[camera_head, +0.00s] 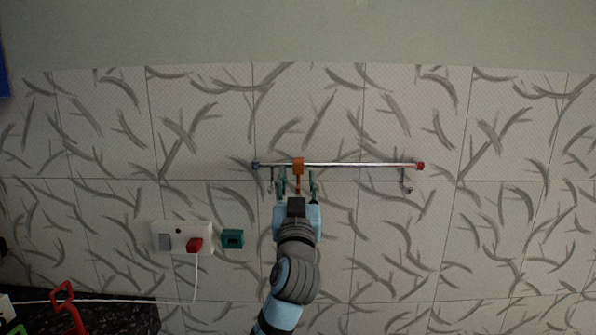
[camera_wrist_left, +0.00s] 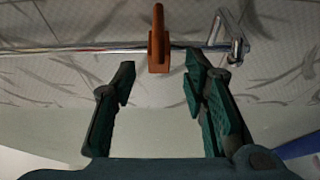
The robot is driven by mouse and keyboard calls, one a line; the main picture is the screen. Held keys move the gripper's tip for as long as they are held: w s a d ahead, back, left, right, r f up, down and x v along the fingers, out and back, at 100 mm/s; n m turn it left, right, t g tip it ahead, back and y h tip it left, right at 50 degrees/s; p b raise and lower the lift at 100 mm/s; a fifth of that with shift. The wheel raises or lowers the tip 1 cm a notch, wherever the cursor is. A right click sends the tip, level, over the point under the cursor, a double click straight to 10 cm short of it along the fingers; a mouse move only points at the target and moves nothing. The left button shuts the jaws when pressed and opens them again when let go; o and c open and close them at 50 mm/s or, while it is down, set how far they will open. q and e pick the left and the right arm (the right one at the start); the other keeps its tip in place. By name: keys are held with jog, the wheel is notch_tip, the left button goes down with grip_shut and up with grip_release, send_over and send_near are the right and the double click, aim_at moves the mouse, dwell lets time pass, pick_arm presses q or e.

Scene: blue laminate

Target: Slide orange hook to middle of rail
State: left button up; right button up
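The orange hook (camera_head: 298,166) hangs on the metal rail (camera_head: 360,164), left of the rail's middle in the head view. In the left wrist view the orange hook (camera_wrist_left: 158,50) is on the rail (camera_wrist_left: 90,50), just beyond the fingertips. My left gripper (camera_head: 298,181) reaches up to the hook from below. Its fingers are open, one on each side of the hook, with a gap to it on both sides. The left gripper also shows in the left wrist view (camera_wrist_left: 159,76), with nothing held. My right gripper is not in view.
Metal hooks hang near the rail's left end and right end (camera_head: 405,182). The rail has a blue left end and a red right end (camera_head: 420,166). A white socket panel (camera_head: 180,236) with a red plug and a teal box (camera_head: 232,239) are lower left.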

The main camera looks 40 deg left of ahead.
aim_at(298, 177)
pick_arm(q)
jog(key=shift+x, duration=1.5)
jog(key=shift+c, duration=0.6)
jog(key=shift+d, duration=0.1)
grip_shut()
